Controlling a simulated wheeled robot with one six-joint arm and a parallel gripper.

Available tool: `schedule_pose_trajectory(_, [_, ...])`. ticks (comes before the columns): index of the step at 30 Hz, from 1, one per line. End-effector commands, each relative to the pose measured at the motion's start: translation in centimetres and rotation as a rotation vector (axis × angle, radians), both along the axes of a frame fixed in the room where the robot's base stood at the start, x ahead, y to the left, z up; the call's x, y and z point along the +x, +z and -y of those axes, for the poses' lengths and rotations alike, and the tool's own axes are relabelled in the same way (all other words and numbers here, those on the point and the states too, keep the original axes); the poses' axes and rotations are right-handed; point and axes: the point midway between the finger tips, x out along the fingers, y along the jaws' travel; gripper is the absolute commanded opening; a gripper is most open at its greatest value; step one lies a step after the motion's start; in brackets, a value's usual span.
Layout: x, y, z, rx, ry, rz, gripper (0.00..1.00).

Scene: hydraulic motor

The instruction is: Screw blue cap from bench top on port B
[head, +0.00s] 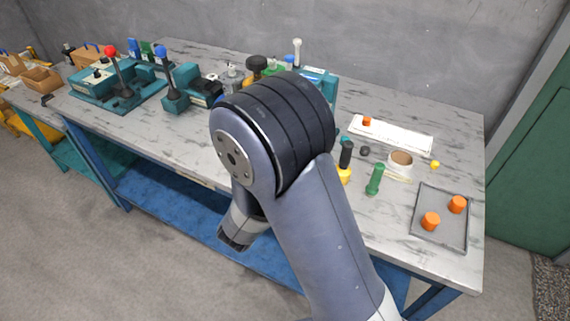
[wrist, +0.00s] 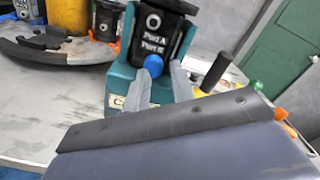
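The teal motor unit (wrist: 122,80) stands on the bench in the wrist view, with a black block on its front labelled Port A and Port B. A round open port (wrist: 153,21) shows above the Port A label. The blue cap (wrist: 154,64) sits just below the Port B label, at the block's lower edge. My gripper (wrist: 163,70) points at it, its two grey fingers on either side of the cap. A gap shows between cap and right finger, so the fingers look open; contact on the left is unclear. In the head view my arm hides the gripper and cap.
The bench (head: 460,130) holds a grey tray (head: 432,245) with orange caps, a white mat (head: 400,136), a small round container (head: 400,163) and a green-handled tool (head: 375,180) on the right. Lever units with red (head: 110,51) and blue (head: 160,52) knobs stand at the left.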

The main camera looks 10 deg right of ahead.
Motion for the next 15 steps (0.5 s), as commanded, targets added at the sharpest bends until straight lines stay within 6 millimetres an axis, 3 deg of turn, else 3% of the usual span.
schedule_pose_trajectory(15, [0.81,-0.42,-0.12,0.004,0.001,-0.004,0.31])
